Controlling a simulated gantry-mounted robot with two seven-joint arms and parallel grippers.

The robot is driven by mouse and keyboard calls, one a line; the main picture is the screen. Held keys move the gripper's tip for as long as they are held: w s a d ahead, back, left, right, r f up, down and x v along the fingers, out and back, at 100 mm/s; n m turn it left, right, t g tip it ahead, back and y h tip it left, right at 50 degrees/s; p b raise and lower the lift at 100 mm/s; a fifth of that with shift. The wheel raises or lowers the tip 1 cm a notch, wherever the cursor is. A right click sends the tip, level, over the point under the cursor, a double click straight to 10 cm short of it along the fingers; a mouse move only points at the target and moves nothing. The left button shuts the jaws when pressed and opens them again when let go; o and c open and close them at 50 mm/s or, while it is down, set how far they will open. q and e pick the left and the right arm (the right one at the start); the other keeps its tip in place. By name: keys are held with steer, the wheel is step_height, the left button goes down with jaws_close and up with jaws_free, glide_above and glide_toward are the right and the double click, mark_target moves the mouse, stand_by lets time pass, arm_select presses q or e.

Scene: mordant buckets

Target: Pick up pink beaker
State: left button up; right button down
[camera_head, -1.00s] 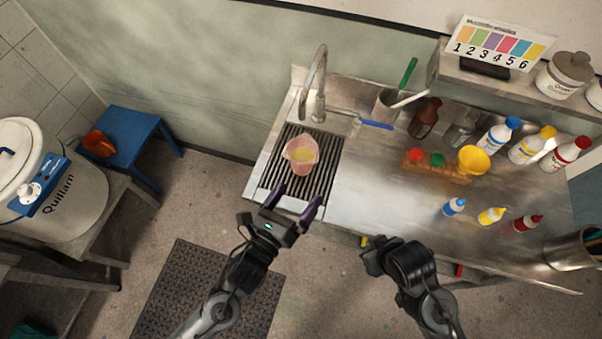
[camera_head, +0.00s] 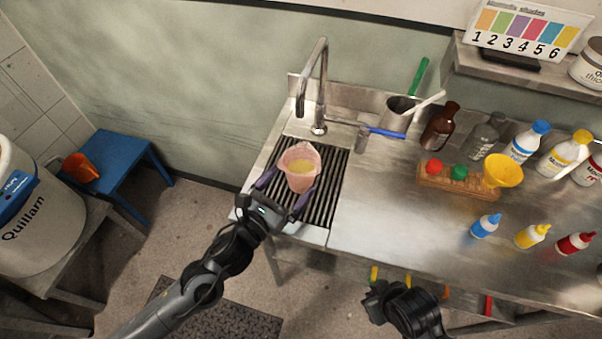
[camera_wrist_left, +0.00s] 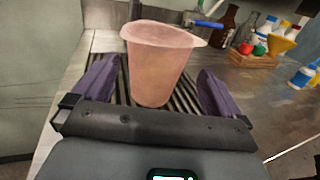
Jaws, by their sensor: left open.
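The pink beaker (camera_head: 300,168) stands upright on the slatted drain grate (camera_head: 322,205) below the tap, with yellowish liquid inside. My left gripper (camera_head: 281,192) is open, with its purple fingers on either side of the beaker's near part in the head view. In the left wrist view the beaker (camera_wrist_left: 160,68) stands between the two spread fingers (camera_wrist_left: 155,92), with a gap visible on each side. My right gripper (camera_head: 376,303) is dark and low in the head view, off the counter's front edge; its jaws cannot be made out.
The tap (camera_head: 318,90) rises just behind the beaker. A metal pot (camera_head: 401,113) with a green-handled tool, a brown bottle (camera_head: 440,127), a wooden rack (camera_head: 450,184) and a yellow funnel (camera_head: 503,171) stand to the right. The counter between grate and rack is clear.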

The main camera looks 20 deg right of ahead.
mark_target(309, 159)
arm_select(q)
steer(key=shift+f+b+x, duration=0.25)
steer(key=shift+x, duration=1.3)
steer(key=shift+f+b+x, duration=0.2)
steer(key=shift+x, duration=1.3)
steer(key=shift+w+a, duration=0.15)
steer(key=c, duration=0.9)
steer(key=shift+c, duration=0.6)
steer(key=shift+r, duration=0.3)
